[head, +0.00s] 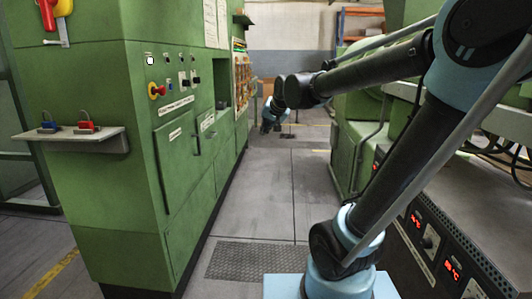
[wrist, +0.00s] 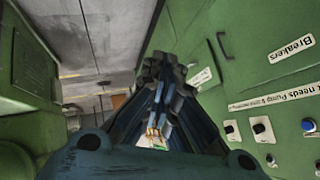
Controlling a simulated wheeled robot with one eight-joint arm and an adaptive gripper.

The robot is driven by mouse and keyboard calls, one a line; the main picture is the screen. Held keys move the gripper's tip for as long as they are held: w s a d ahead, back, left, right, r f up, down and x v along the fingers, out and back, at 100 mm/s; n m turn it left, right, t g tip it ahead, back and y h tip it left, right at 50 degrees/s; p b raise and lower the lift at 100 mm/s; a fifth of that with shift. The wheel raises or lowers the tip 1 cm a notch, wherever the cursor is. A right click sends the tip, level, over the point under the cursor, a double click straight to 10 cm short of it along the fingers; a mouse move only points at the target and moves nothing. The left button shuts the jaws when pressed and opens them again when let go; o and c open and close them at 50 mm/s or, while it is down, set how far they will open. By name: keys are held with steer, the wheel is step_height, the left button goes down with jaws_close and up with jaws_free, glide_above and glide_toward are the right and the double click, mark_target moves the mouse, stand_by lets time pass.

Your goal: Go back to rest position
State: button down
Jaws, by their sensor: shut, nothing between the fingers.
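My gripper (head: 272,122) hangs in the aisle in the head view, at the end of my arm that reaches forward from the right. It is small there, with dark fingers pointing down. In the wrist view my gripper (wrist: 165,72) is seen close up, its dark fingers drawn together and shut with nothing held. It touches nothing that I can see. The green cabinet stands to its left in the head view.
The green cabinet (head: 180,170) fills the left, with a shelf (head: 75,137) holding a blue padlock (head: 48,124) and a red padlock (head: 86,124). Green machinery (head: 345,150) stands on the right. The floor aisle (head: 265,190) between them is clear, with a metal grate (head: 250,261).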

steer(key=s+d+f+g+h, duration=0.1)
steer(key=s+d+f+g, duration=0.1)
steer(key=s+d+f, duration=0.4)
steer(key=s+d+f+n+g+h, duration=0.1)
steer(key=s+d+f+g, duration=0.1)
steer(key=s+d+f, duration=0.5)
steer(key=s+d+f+g+h, duration=0.1)
steer(key=s+d+f, duration=0.5)
steer(key=s, duration=0.9)
step_height(320, 180, down, 3)
steer(key=shift+s+d+r+n+g+h, duration=0.1)
steer(key=shift+s+d+n+g+h, duration=0.1)
steer(key=shift+s+n+g+h, duration=0.3)
steer(key=shift+w, duration=0.25)
steer(key=shift+w+f, duration=0.2)
steer(key=shift+w, duration=0.25)
